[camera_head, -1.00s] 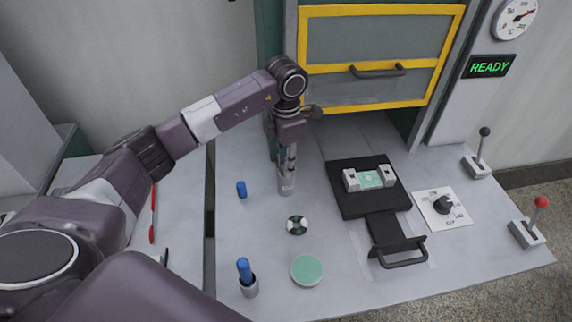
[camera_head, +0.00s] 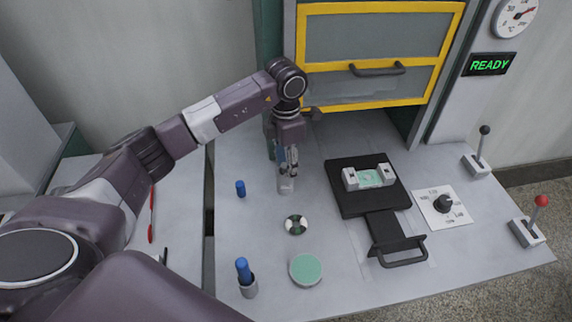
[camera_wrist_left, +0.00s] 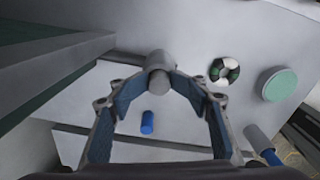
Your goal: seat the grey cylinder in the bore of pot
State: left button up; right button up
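My left gripper (camera_head: 289,170) points down over the table and is shut on the grey cylinder (camera_wrist_left: 158,83), which sits between the fingertips in the left wrist view. The grey pot (camera_head: 286,185) stands upright on the table directly below the fingertips; it also shows in the left wrist view (camera_wrist_left: 156,60). The cylinder is in line with the pot, and its lower end seems to be in the bore. The fingers hide the rim, so I cannot tell how deep it sits. My right gripper is not in view.
A green-and-white ring (camera_head: 296,225), a green disc (camera_head: 306,270) and a grey holder (camera_head: 249,289) with a blue peg are nearer. A black fixture (camera_head: 352,203) is to the right, a yellow-framed door (camera_head: 384,67) behind.

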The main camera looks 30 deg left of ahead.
aim_at(285, 164)
pick_arm(q)
jog(key=shift+s+r+p, duration=0.1)
jog(key=shift+r+p, duration=0.25)
notch_tip(285, 164, up, 12)
jog(key=b, duration=0.3)
jog(key=shift+r, duration=0.2)
